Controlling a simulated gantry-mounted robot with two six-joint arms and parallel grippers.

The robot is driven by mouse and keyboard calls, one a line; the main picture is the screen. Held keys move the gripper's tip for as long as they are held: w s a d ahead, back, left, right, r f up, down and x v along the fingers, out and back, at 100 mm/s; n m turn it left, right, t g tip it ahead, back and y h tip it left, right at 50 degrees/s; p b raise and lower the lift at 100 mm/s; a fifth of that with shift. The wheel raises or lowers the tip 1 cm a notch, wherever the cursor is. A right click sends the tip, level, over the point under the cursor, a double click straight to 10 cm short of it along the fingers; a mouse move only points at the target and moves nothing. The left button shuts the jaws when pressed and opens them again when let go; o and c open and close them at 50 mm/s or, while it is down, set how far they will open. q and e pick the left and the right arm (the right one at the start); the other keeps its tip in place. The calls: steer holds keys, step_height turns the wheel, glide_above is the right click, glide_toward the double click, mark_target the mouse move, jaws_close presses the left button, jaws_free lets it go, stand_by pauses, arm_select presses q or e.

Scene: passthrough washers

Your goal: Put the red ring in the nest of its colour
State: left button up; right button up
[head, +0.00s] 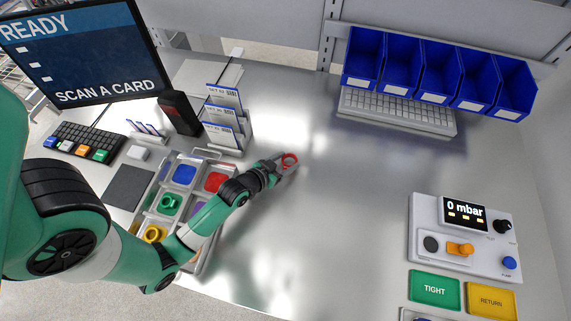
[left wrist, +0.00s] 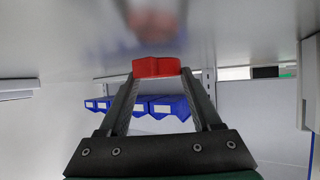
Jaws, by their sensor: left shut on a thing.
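My left gripper (head: 284,163) is shut on the red ring (head: 290,159), over the metal table to the right of the tray of nests. In the left wrist view the red ring (left wrist: 156,67) sits between the two fingertips (left wrist: 157,72). I cannot tell whether the ring touches the table. The grey tray (head: 204,160) has coloured nests, with a red nest (head: 215,181) in its right column, left of the gripper. A blue, a green, a purple and a yellow nest also show. My left forearm hides part of the tray. My right gripper is not in view.
A card rack (head: 224,118) stands behind the tray. Blue bins (head: 437,72) hang at the back above a light grey keyboard-like strip (head: 397,110). A control panel (head: 464,236) with green TIGHT (head: 435,289) and yellow RETURN (head: 491,300) pads is at the right. The table's middle is clear.

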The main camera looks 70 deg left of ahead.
arm_select(q)
steer(key=shift+s+f, duration=0.1)
steer(key=shift+f, duration=0.55)
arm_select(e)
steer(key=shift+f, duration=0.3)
arm_select(q)
steer(key=shift+f, duration=0.2)
steer(key=o, duration=1.3)
